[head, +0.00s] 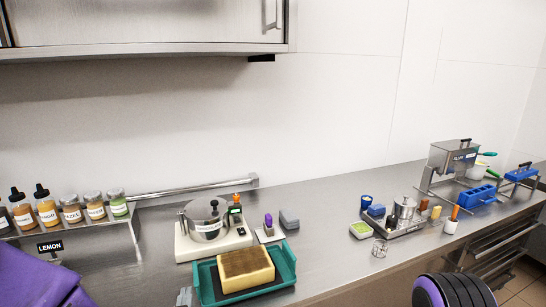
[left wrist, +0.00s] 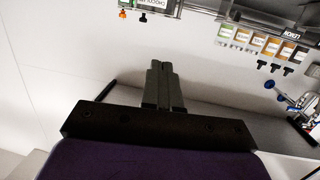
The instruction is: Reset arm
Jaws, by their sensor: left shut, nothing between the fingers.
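My left gripper (left wrist: 163,88) shows in the left wrist view with its two dark fingers together, shut and empty. It points at a pale wall, apart from any object. In the head view the purple casing of my left arm (head: 38,275) fills the lower left corner; its fingers are not clear there. A dark ribbed part with purple edges (head: 455,291), seemingly of my right arm, shows at the bottom right. The right gripper's fingers are out of view.
The steel counter (head: 320,215) holds a batch freezer (head: 208,226), a teal tray (head: 285,267) with a yellow block (head: 245,269), a tray of small tools (head: 405,225) and a steel machine (head: 453,157). Bottles (head: 46,208) stand at left under a cabinet (head: 140,22).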

